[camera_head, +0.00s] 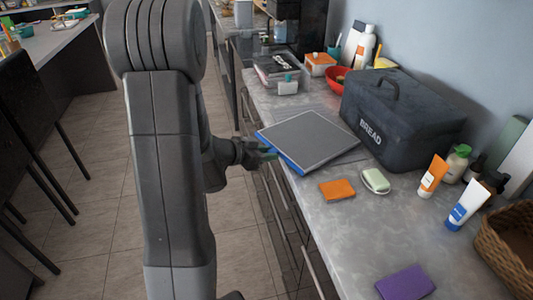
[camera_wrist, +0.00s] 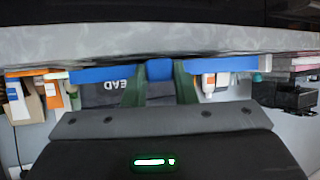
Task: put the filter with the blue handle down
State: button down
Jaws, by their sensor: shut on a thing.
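The filter (camera_head: 308,138) is a flat, square grey panel with a pale rim and a blue front edge, over the counter (camera_head: 340,235) in front of the bread box. My gripper (camera_head: 268,153) is at its left, front edge, beside the counter's front side. In the wrist view, which is upside down, the blue handle (camera_wrist: 159,70) sits between my two green fingers, and my gripper (camera_wrist: 160,85) is shut on it. The filter looks about level. I cannot tell whether its underside touches the counter.
A dark bread box (camera_head: 402,120) stands right behind the filter. An orange sponge (camera_head: 338,189) and a soap dish (camera_head: 375,182) lie nearer. A clear container (camera_head: 281,72) and a red bowl (camera_head: 338,78) stand beyond. The near counter has free room around a purple cloth (camera_head: 405,283).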

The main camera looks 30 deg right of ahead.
jog(key=shift+f+b, duration=0.65)
jog(key=shift+b, duration=0.7)
jog(key=c, duration=1.2)
grip_release()
jog(key=shift+o, duration=0.2)
jog(key=shift+r+p, duration=0.15)
jog(key=shift+p, duration=0.15)
jog(key=v, duration=1.2)
jog(key=shift+r+p, duration=0.3)
